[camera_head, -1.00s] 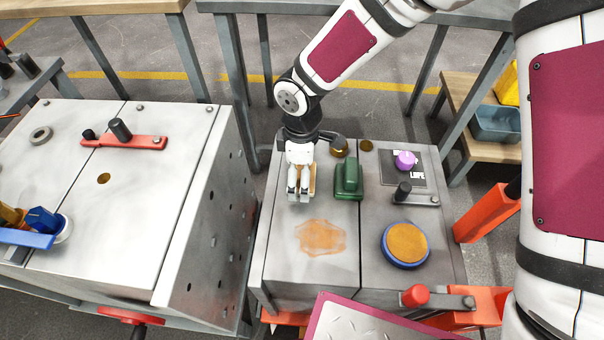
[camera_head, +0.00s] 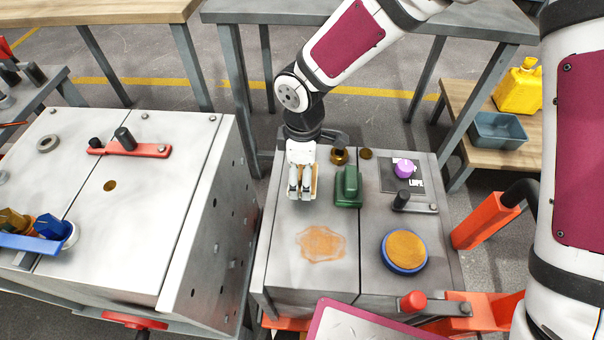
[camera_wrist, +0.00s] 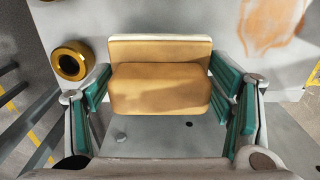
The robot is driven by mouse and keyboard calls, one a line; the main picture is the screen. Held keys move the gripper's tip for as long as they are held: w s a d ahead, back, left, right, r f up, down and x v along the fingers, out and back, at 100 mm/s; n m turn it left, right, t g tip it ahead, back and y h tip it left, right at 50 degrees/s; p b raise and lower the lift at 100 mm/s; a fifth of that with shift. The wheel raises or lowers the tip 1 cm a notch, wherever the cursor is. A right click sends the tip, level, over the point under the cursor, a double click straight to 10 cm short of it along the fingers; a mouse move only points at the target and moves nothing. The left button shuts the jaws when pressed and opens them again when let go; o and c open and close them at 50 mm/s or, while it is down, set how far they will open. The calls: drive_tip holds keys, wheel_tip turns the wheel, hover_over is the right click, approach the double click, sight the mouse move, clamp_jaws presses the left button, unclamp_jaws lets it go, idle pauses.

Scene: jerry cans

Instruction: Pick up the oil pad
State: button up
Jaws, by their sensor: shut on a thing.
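The oil pad is a tan block with a pale layer along one long edge. It lies between the teal-lined fingers of my gripper in the wrist view (camera_wrist: 160,88). My gripper (camera_head: 301,194) points down over the left part of the grey metal cabinet top (camera_head: 290,270) and is shut on the pad. In the head view only a narrow tan strip of the pad (camera_head: 315,181) shows beside the fingers. I cannot tell whether the pad touches the surface below.
A green block-like object (camera_head: 347,187) stands close right of my gripper. An orange-brown stain (camera_head: 321,243) lies in front. A blue-rimmed round pad (camera_head: 405,250), a black-knobbed lever (camera_head: 402,199) and a purple knob (camera_head: 405,168) are further right. A brass ring (camera_head: 340,156) is behind.

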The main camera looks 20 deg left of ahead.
drive_tip(key=s+d, duration=0.2)
drive_tip(key=s, duration=0.2)
drive_tip(key=s+d, duration=0.2)
drive_tip(key=s, duration=0.3)
drive_tip(key=s+d+r, duration=0.1)
drive_tip(key=s+d, duration=0.1)
drive_tip(key=s, duration=0.3)
drive_tip(key=shift+p, duration=0.35)
drive_tip(key=shift+o, duration=1.3)
drive_tip(key=shift+c, duration=0.5)
drive_tip(key=shift+r, duration=0.1)
